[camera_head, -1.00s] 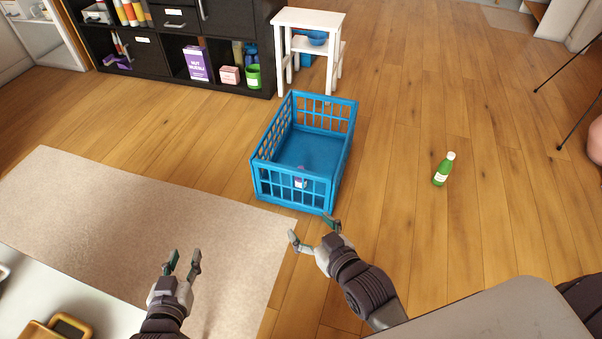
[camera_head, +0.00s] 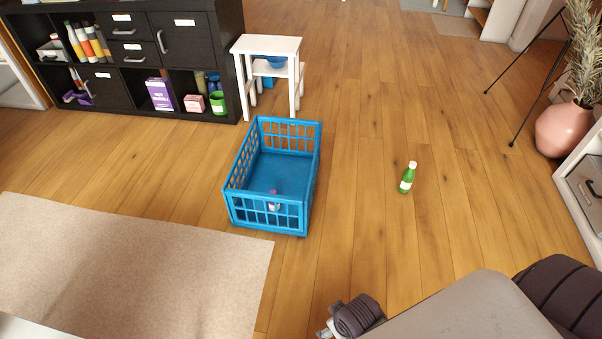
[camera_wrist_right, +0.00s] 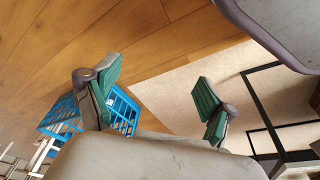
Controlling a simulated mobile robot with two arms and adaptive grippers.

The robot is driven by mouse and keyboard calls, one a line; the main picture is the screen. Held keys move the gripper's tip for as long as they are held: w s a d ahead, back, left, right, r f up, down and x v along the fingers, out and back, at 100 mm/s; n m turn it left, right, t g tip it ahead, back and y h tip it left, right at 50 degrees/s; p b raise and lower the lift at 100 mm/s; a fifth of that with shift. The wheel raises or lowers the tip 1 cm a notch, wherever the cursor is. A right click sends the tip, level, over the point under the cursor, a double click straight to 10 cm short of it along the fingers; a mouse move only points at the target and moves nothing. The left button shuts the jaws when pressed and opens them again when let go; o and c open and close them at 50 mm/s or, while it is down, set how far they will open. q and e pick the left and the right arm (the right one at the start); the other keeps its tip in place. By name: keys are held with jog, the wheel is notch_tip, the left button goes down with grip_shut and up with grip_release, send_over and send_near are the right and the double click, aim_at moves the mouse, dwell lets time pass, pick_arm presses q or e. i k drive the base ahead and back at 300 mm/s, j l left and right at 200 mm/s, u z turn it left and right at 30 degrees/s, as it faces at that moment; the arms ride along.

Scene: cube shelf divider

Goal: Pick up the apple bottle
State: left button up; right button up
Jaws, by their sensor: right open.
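My left gripper is out of view.
A blue crate (camera_head: 232,196) with a small item inside stands left of the bottle. A white stool (camera_head: 266,45), a black shelf (camera_head: 185,60) and a beige rug (camera_head: 130,270) lie further left. A pink vase (camera_head: 565,130) and tripod legs stand right. Floor around the bottle is clear.

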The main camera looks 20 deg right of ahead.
aim_at(408, 176)
jog(key=z, duration=1.65)
